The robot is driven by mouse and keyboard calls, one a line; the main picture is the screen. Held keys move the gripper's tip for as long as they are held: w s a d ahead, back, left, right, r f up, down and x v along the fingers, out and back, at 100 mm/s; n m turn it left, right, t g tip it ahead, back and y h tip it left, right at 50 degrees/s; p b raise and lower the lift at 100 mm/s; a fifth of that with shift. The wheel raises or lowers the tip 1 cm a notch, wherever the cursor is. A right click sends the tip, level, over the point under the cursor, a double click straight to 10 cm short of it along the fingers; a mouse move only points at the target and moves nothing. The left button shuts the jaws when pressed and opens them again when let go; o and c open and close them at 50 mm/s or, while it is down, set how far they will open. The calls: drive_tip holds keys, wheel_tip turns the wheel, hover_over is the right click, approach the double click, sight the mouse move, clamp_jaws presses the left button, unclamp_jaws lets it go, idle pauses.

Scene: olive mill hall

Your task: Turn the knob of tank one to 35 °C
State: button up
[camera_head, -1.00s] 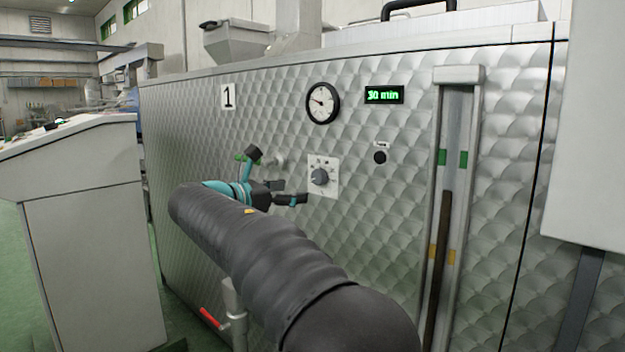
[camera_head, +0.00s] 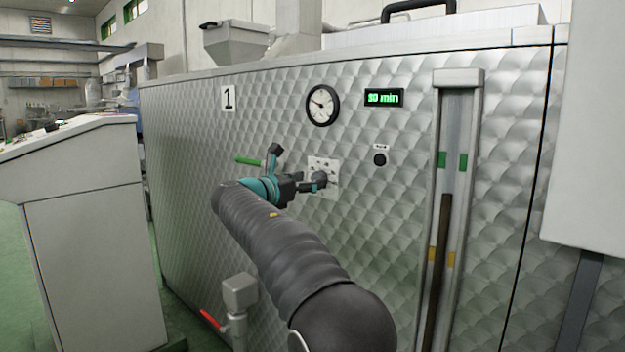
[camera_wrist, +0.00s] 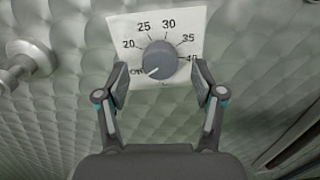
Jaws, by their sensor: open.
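The grey round knob (camera_wrist: 159,58) sits on a white scale plate (camera_wrist: 183,22) marked 20, 25, 30, 35 and 40. Its white mark points down-left, towards a label by 20 that my left finger partly covers. In the head view the knob (camera_head: 320,179) is on tank one's quilted metal front (camera_head: 270,125), below the round gauge. My gripper (camera_wrist: 160,75) is open, one finger on each side of the knob, with a gap visible on both sides. In the head view my gripper (camera_head: 309,184) is at the plate and partly covers it.
A "1" sign (camera_head: 228,97), a dial gauge (camera_head: 322,103) and a green time display (camera_head: 384,97) are above. A black button (camera_head: 380,159) is to the right. A green-handled valve (camera_head: 249,160) is close left of my gripper. A sight tube (camera_head: 455,180) stands further right.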

drive_tip(key=shift+x, duration=0.95)
drive_tip(key=c, duration=1.1)
drive_tip(key=shift+c, duration=0.2)
